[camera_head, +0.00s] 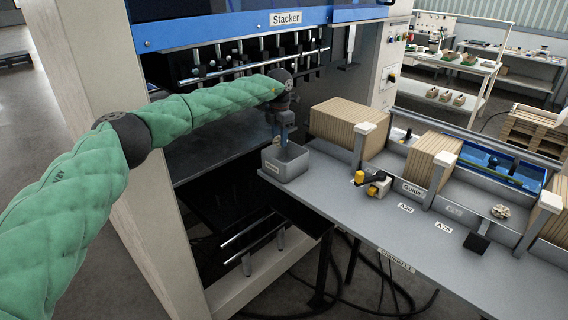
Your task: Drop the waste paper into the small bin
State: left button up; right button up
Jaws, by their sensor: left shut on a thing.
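The small bin (285,167) is an open grey box with a label on its front. It stands at the left corner of the grey work table. My left arm, in a green padded sleeve, reaches across from the left. My left gripper (281,140) points down over the bin, with its tips at or just inside the opening. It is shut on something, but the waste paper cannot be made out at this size. The bin's inside is mostly hidden by its walls and the gripper. My right gripper is not in view.
Stacks of brown kraft sheets (344,130) and (432,158) stand behind the bin and to its right. A yellow and black device (373,184) sits on the table (370,232). The stacker machine (225,40) rises behind. The table's front stretch is clear.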

pick_arm(q)
notch_tip(320, 180, down, 2)
jog(key=shift+f, duration=0.45)
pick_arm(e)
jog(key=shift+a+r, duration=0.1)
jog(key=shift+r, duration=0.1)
pick_arm(q)
jog(key=o, duration=1)
jog(key=shift+r+b, duration=0.3)
jog(key=shift+r, duration=0.05)
notch_tip(320, 180, up, 2)
jog(key=shift+r+b, duration=0.1)
jog(key=shift+b, duration=0.75)
notch_tip(320, 180, up, 4)
jog(key=shift+b, duration=1)
jog(key=shift+r, duration=0.45)
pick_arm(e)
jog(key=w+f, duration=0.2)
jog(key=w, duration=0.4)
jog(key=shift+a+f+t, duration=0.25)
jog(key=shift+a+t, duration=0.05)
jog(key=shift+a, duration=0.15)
